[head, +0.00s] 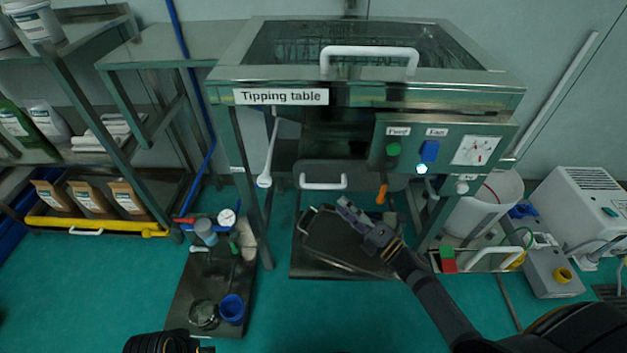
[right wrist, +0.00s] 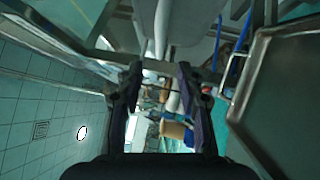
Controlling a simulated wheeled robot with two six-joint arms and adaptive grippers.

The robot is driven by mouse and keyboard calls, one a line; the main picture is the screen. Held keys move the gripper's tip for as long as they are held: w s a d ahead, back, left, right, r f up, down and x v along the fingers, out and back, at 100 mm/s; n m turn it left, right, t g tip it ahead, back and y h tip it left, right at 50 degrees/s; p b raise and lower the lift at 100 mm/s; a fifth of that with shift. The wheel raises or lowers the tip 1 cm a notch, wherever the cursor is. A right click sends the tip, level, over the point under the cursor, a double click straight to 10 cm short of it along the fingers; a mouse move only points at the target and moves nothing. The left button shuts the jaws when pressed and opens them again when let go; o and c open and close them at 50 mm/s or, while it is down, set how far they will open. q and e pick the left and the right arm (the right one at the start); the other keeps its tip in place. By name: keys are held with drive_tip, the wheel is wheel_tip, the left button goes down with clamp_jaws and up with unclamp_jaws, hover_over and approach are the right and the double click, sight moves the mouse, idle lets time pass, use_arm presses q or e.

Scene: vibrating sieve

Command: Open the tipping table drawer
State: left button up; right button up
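The tipping table (head: 375,93) stands at the centre, a steel frame with a labelled top. Under it is a dark drawer front (head: 345,172) with a white handle (head: 323,182); it looks shut, flush under the table. My right gripper (head: 350,212) is below and slightly right of this handle, apart from it, over a dark tray (head: 325,240). In the right wrist view the two fingers (right wrist: 158,75) stand apart with nothing between the tips; a pale bar (right wrist: 162,25) lies beyond them, and I cannot tell if it is the handle.
A control panel (head: 445,147) with an orange-handled lever (head: 382,193) is right of the drawer. A low cart (head: 185,300) with a blue cup (head: 231,309) stands at left. A white bucket (head: 485,205) is at right. Green floor (head: 315,320) is open in front.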

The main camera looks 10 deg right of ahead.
sight(320, 186)
drive_tip(key=x, duration=1)
drive_tip(key=shift+w, duration=0.2)
drive_tip(key=shift+c, duration=0.4)
clamp_jaws()
